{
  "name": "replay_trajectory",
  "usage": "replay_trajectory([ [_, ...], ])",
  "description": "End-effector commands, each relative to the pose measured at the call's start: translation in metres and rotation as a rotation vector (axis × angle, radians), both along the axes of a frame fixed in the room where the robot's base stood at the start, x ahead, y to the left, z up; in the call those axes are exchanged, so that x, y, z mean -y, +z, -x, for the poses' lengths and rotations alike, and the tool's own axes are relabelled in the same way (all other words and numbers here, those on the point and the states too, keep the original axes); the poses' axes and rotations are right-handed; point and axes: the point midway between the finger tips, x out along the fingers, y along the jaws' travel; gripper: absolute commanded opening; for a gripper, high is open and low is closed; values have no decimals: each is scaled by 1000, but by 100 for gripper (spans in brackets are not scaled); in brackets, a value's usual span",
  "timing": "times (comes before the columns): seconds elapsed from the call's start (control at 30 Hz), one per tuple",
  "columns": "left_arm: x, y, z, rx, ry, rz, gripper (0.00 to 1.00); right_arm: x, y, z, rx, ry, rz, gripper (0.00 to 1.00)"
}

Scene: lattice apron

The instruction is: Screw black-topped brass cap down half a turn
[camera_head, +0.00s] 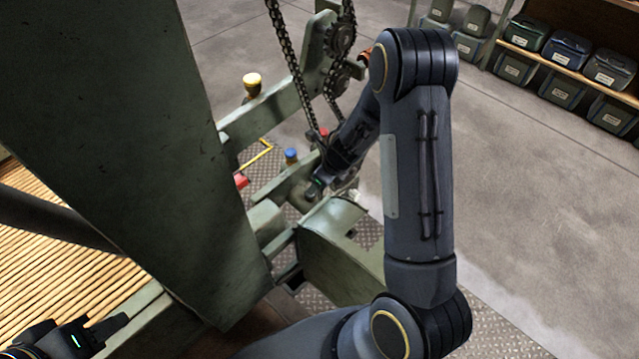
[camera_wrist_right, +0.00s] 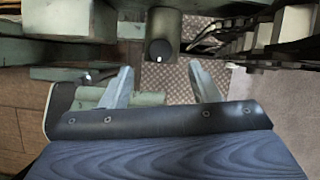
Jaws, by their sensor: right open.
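In the right wrist view a round black-topped cap (camera_wrist_right: 160,50) sits at the end of a green cylindrical housing (camera_wrist_right: 163,25). Its brass side cannot be made out. My right gripper (camera_wrist_right: 163,86) is open and empty, its two pale fingers apart below the cap in the picture and not touching it. In the head view my right gripper (camera_head: 316,186) is small and partly hidden among the machine's green beams; the black-topped cap cannot be picked out there. My left gripper (camera_head: 108,330) is at the bottom left, away from the caps, and its jaw gap does not show.
A brass cap with a pale top (camera_head: 252,82), a blue cap (camera_head: 291,155) and a red part (camera_head: 240,181) sit on the machine. Chains (camera_head: 287,60) hang near my right forearm. A large green panel (camera_head: 125,130) blocks the left. Shelved bins (camera_head: 567,48) stand back right; open floor lies right.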

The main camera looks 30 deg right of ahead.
Motion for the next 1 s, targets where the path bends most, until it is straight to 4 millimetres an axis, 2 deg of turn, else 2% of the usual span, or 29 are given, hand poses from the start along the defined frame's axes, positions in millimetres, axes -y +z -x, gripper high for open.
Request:
replay_trajectory([
  [0.17, 0, -1, 0, 0, 0, 0, 36, -3, -13, -1, -10, 32, 7, 56],
  [0.4, 0, -6, 0, 0, 0, 0, 36, -10, -49, -13, -11, 30, 5, 56],
  [0.6, 0, -6, 0, 0, 0, 0, 36, -15, -70, -21, -9, 28, 6, 56],
  [0.97, 0, -6, 0, 0, 0, 0, 36, -16, -75, -24, -8, 27, 6, 56],
  [1.0, 0, -6, 0, 0, 0, 0, 36, -16, -75, -24, -8, 27, 6, 52],
])
